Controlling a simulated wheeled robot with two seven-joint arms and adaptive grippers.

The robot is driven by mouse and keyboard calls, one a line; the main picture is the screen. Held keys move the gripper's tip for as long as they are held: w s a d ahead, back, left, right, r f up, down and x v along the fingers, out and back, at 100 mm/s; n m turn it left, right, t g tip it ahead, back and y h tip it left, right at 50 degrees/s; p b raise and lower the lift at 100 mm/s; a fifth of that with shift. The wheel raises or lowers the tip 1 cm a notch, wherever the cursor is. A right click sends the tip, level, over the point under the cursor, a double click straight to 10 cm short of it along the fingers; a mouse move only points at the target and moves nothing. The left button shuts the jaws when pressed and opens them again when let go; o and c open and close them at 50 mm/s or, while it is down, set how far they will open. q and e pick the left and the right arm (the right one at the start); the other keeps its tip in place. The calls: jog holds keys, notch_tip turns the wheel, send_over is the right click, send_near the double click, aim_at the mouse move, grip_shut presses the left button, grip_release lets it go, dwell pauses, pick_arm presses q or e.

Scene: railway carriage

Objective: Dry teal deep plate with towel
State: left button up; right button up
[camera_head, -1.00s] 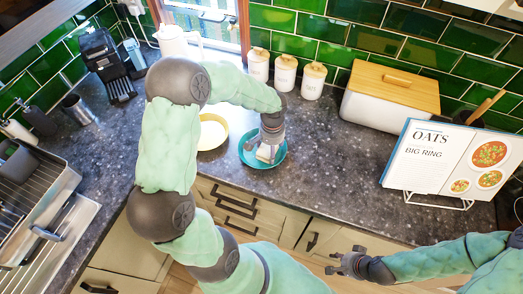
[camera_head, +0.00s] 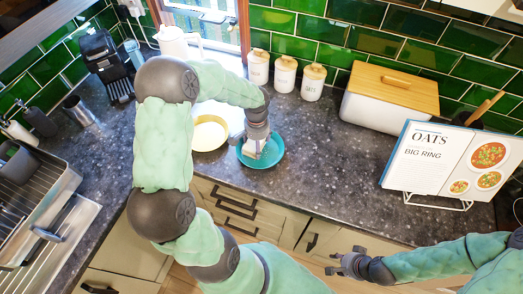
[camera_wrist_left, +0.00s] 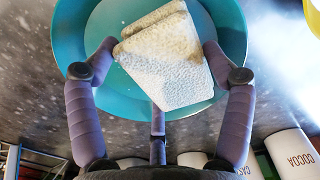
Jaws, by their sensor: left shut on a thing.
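The teal deep plate (camera_head: 276,156) sits on the dark worktop near its front edge, with its hollow up. My left gripper (camera_head: 252,144) reaches down over the left part of the plate, shut on a folded off-white towel (camera_head: 251,151). In the left wrist view the towel (camera_wrist_left: 168,75) is between the fingers (camera_wrist_left: 158,58) and lies over the inside of the plate (camera_wrist_left: 95,25); whether it presses on the surface is hard to tell. My right gripper (camera_head: 341,264) is empty, fingers apart, in front of the cabinets.
A cream and yellow bowl (camera_head: 209,133) stands just left of the plate. White canisters (camera_head: 285,74), a bread bin (camera_head: 385,105) and a cookbook on a stand (camera_head: 440,160) stand behind and to the right. A dish rack (camera_head: 35,205) is at left. Worktop right of the plate is clear.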

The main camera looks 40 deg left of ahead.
aim_at(272, 156)
pick_arm(q)
jog(key=shift+w+d+f+b, duration=0.1)
jog(key=shift+w+d+b, duration=0.1)
jog(key=shift+d, duration=0.75)
jog(key=shift+w+d+r+b, duration=0.1)
jog(key=shift+w+d+b, duration=0.15)
jog(key=shift+d, duration=0.75)
jog(key=shift+w+d+f+b, duration=0.1)
jog(key=shift+w+d+b, duration=0.1)
jog(key=shift+d, duration=0.75)
jog(key=shift+s+a+p, duration=0.1)
jog(key=shift+s+a, duration=0.1)
jog(key=shift+a, duration=0.75)
jog(key=shift+s+a+p, duration=0.1)
jog(key=shift+s+a, duration=0.1)
jog(key=shift+a, duration=0.8)
jog(key=shift+s+a+p, duration=0.1)
jog(key=shift+s+a, duration=0.1)
jog(key=shift+a, duration=0.75)
